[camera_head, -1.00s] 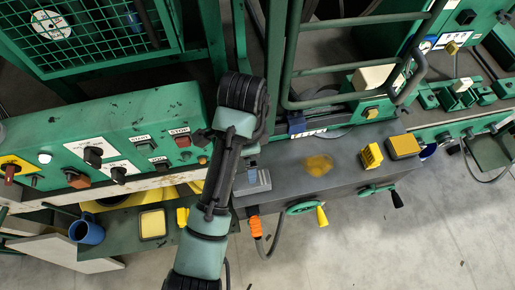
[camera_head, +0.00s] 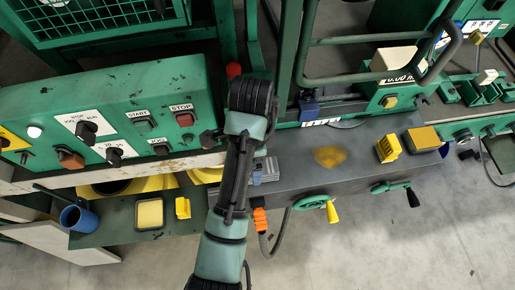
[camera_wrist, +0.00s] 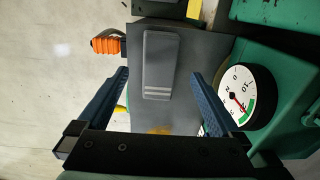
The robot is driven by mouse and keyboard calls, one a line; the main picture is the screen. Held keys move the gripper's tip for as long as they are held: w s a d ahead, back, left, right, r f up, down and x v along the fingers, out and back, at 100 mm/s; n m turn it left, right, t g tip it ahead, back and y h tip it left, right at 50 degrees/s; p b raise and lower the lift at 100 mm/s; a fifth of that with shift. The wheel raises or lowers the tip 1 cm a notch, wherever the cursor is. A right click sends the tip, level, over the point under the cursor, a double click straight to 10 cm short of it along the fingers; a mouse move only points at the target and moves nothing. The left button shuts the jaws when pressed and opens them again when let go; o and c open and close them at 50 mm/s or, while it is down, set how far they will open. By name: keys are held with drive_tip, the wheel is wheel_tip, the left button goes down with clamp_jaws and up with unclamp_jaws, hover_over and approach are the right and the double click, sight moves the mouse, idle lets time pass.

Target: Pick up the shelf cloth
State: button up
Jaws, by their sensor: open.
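A flat grey folded piece with pale stripes, which looks like a cloth, lies on the dark grey machine top (camera_head: 290,178). In the wrist view this grey cloth (camera_wrist: 161,62) lies ahead, between the lines of my fingers. In the head view it (camera_head: 266,169) shows just right of my arm, partly covered by it. My gripper (camera_wrist: 159,73) is open, its two blue fingers apart with nothing between them. It appears above the machine top, apart from the cloth. In the head view my arm hides most of the gripper.
A round dial (camera_wrist: 238,98) stands close by the right finger. An orange hose connector (camera_wrist: 105,42) is left of the cloth. In the head view, a yellow-brown stain (camera_head: 330,156), yellow blocks (camera_head: 388,148), handwheels and a tall green frame lie right. A green shelf with a blue mug (camera_head: 80,218) is left.

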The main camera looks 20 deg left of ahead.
drive_tip(key=shift+s+f+b, duration=0.1)
drive_tip(key=shift+f+b, duration=0.25)
drive_tip(key=shift+f, duration=2.2)
drive_tip(key=shift+c, duration=0.3)
drive_tip(key=c, duration=1.4)
drive_tip(key=shift+o, duration=0.2)
drive_tip(key=shift+r, duration=0.55)
wheel_tip(320, 180, up, 9)
drive_tip(key=p, duration=0.5)
drive_tip(key=shift+p, duration=0.4)
